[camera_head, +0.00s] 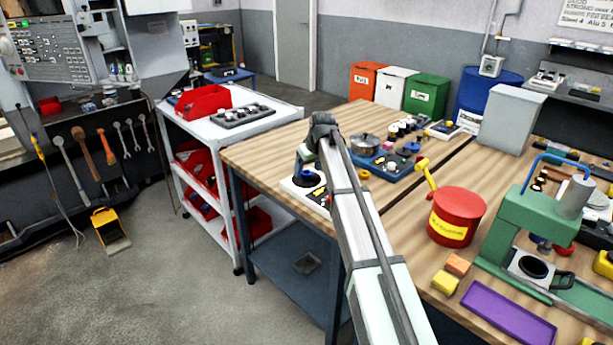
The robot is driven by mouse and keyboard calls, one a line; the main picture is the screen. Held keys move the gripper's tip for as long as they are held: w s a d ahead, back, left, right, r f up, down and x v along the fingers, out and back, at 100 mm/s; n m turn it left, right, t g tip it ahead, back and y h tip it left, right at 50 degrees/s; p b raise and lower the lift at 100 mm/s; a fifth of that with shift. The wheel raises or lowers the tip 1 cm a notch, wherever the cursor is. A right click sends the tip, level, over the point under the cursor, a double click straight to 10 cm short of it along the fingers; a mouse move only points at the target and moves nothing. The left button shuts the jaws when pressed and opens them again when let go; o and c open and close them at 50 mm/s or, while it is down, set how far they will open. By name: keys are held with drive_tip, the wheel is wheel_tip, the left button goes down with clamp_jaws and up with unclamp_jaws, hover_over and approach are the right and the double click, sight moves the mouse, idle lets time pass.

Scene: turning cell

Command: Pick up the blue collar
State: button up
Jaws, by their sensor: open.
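A small blue ring-like piece (307,178), which looks like the blue collar, sits on a white plate (290,187) near the left edge of the wooden bench. My arm reaches over the bench from the bottom of the picture and bends down at its far end. My gripper (305,166) is above the blue piece, very close to it. The fingers are small and dark here, and I see nothing held in them. I cannot tell whether they touch the piece. My arm hides part of the plate's right side.
Right of my arm are a blue tray (385,166) with small parts, a red can (457,217), a green press (530,235) and a purple tray (509,311). A white cart (180,122) with red bins stands left of the bench. The bench's front-left edge is near the plate.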

drive_tip(key=shift+w+a+f, duration=0.15)
drive_tip(key=shift+w+f, duration=0.1)
drive_tip(key=shift+f, duration=0.4)
drive_tip(key=c, duration=1.2)
drive_tip(key=shift+c, duration=0.2)
